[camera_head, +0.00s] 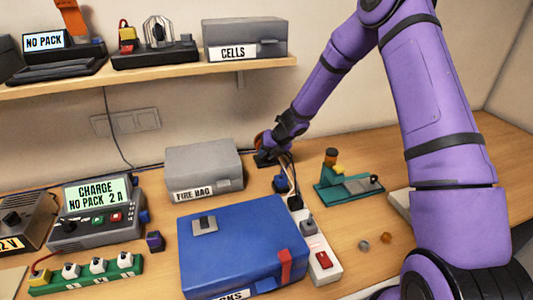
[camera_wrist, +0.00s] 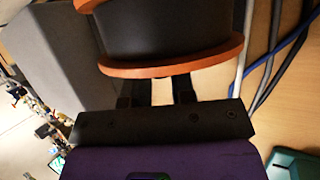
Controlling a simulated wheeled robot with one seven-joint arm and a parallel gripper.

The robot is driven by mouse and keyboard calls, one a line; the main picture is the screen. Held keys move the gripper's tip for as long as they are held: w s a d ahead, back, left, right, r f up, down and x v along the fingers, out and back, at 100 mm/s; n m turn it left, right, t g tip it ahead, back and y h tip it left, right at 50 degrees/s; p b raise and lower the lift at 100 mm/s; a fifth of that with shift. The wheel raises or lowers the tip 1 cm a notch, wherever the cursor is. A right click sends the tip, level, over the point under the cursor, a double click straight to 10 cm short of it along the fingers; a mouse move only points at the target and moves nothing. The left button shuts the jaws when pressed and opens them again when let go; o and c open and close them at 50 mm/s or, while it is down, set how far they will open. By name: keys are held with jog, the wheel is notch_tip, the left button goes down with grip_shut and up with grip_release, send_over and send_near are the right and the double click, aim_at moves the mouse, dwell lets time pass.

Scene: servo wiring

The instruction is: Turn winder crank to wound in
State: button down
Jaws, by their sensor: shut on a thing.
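The winder (camera_wrist: 170,35) is a black drum between two orange rims and fills the top of the wrist view. In the head view only a bit of its orange (camera_head: 258,141) shows beside my gripper (camera_head: 268,158), at the back of the bench. In the wrist view my gripper's (camera_wrist: 158,92) two dark fingers reach in under the near orange rim. They are shut on a part of the winder, taken to be its crank. The fingertips and the crank are hidden behind the drum, so its angle cannot be told.
A grey fire bag box (camera_head: 204,170) stands just left of my gripper, large in the wrist view (camera_wrist: 55,65). Cables (camera_wrist: 275,60) run close on the right. A blue case (camera_head: 245,243), a power strip (camera_head: 320,259) and a green fixture (camera_head: 347,187) stand nearer. A shelf (camera_head: 150,78) hangs above.

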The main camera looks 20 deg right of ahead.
jog(key=y, duration=0.3)
jog(key=m+y, duration=0.1)
jog(key=y, duration=0.1)
jog(key=shift+r, duration=0.3)
jog(key=y, duration=0.1)
jog(key=m+y, duration=0.1)
jog(key=y, duration=0.1)
jog(key=t+y, duration=0.1)
jog(key=shift+d+r+m+y, duration=0.15)
jog(key=shift+r+m+y, duration=0.15)
jog(key=shift+r, duration=0.05)
jog(key=c, duration=1)
grip_release()
jog(key=shift+o, duration=0.2)
jog(key=shift+d, duration=0.1)
jog(key=v, duration=1)
jog(key=shift+s+d, duration=0.3)
jog(key=shift+f, duration=0.1)
